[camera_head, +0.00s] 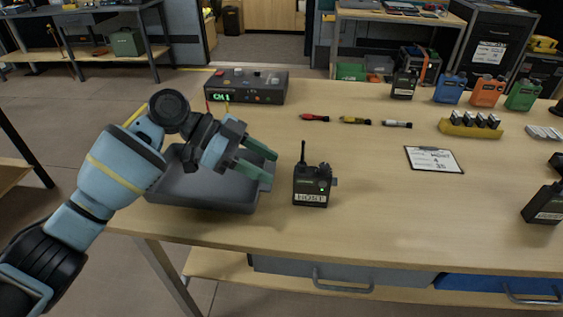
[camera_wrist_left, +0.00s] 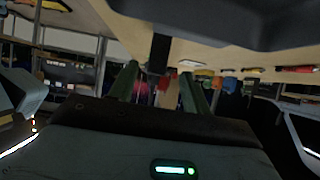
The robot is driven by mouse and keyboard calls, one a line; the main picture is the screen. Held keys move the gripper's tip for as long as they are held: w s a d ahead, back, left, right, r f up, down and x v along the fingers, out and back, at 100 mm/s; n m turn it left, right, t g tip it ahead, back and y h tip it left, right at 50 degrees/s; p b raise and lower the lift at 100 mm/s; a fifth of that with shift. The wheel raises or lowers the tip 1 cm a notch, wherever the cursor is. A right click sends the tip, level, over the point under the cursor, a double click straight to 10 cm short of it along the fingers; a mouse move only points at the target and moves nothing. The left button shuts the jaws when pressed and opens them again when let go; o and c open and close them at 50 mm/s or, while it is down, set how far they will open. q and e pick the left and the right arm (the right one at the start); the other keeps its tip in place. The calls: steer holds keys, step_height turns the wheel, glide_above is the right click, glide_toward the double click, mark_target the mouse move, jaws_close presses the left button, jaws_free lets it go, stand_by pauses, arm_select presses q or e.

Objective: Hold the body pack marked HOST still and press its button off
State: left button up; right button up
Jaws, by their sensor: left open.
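The black body pack marked HOST (camera_head: 311,182) stands upright on the table, its label facing me. It has an antenna, a knob on top, a lit green light on its front and a small grey piece at its right side. My left gripper (camera_head: 268,166) is open and empty, left of the pack, over the right edge of the grey tray, its fingers pointing toward the pack and apart from it. In the left wrist view my open fingers (camera_wrist_left: 160,90) show; a dark upright shape lies beyond them, and I cannot tell what it is. My right gripper is not in view.
A grey tray (camera_head: 205,194) lies under my left gripper. A receiver box (camera_head: 246,86) reading CH1, several small tools and a clipboard (camera_head: 434,160) lie on the table (camera_head: 390,215). Another black pack (camera_head: 545,204) stands at far right.

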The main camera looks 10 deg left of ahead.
mark_target(305, 185)
arm_select(q)
steer(key=shift+d, duration=0.1)
steer(key=shift+d+f, duration=0.35)
steer(key=shift+d, duration=0.05)
steer(key=b+x, duration=0.2)
steer(key=x, duration=0.3)
steer(key=shift+d, duration=0.1)
steer(key=shift+x, duration=0.8)
steer(key=shift+b+x, duration=0.4)
steer(key=shift+x, duration=0.65)
